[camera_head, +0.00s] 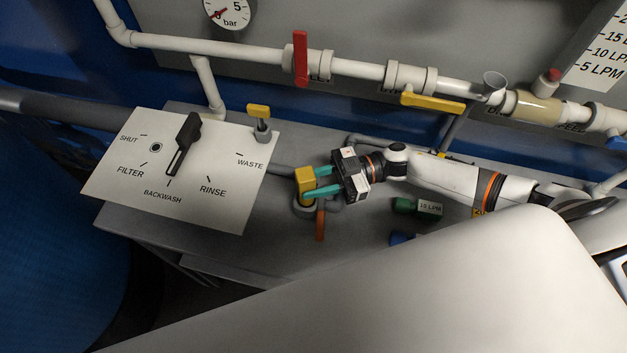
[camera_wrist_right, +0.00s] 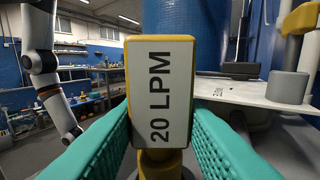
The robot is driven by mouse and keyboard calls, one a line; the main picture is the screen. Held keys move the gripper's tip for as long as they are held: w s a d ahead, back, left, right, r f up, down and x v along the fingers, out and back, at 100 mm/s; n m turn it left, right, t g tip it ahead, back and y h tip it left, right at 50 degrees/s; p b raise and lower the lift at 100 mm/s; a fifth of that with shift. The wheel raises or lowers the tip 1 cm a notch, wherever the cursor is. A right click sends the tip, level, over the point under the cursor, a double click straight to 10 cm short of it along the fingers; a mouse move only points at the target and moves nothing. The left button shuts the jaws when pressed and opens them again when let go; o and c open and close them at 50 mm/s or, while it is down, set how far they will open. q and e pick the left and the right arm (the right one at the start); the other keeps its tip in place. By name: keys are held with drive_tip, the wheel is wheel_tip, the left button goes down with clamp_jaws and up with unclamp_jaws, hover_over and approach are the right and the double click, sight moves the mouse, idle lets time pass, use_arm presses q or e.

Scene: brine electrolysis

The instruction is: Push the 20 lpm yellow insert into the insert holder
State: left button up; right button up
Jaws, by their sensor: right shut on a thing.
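The yellow 20 LPM insert (camera_head: 305,179) is upright at the middle of the bench in the head view. Its labelled face (camera_wrist_right: 161,92) fills the centre of the right wrist view. My right gripper (camera_head: 316,186) is shut on the insert, with a teal finger on each side of it; the fingers also show in the wrist view (camera_wrist_right: 160,145). The insert holder (camera_head: 304,207) is a grey pipe fitting directly below the insert. How deep the insert sits in it cannot be told. My left gripper is not in view.
A green 10 LPM insert (camera_head: 418,207) and a partly hidden blue piece (camera_head: 401,238) lie on the grey bench. A white valve panel (camera_head: 215,200) with a black lever is at left. An orange-red handle (camera_head: 320,222) hangs beside the holder. Pipes run behind.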

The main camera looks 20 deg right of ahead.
drive_tip(key=shift+f+b, duration=1.05)
drive_tip(key=shift+f, duration=0.7)
idle(1.9)
idle(0.4)
drive_tip(key=o, duration=1.1)
drive_tip(key=shift+c, duration=0.2)
drive_tip(key=d+b, duration=0.1)
drive_tip(key=d, duration=0.2)
drive_tip(key=d+b, duration=0.1)
drive_tip(key=d, duration=0.3)
drive_tip(key=d+b, duration=0.1)
drive_tip(key=d, duration=0.2)
drive_tip(key=shift+s+d+f+b, duration=0.2)
drive_tip(key=shift+s+d+b, duration=0.1)
drive_tip(key=shift+s, duration=0.05)
drive_tip(key=shift+d+r, duration=0.1)
drive_tip(key=shift+d, duration=0.6)
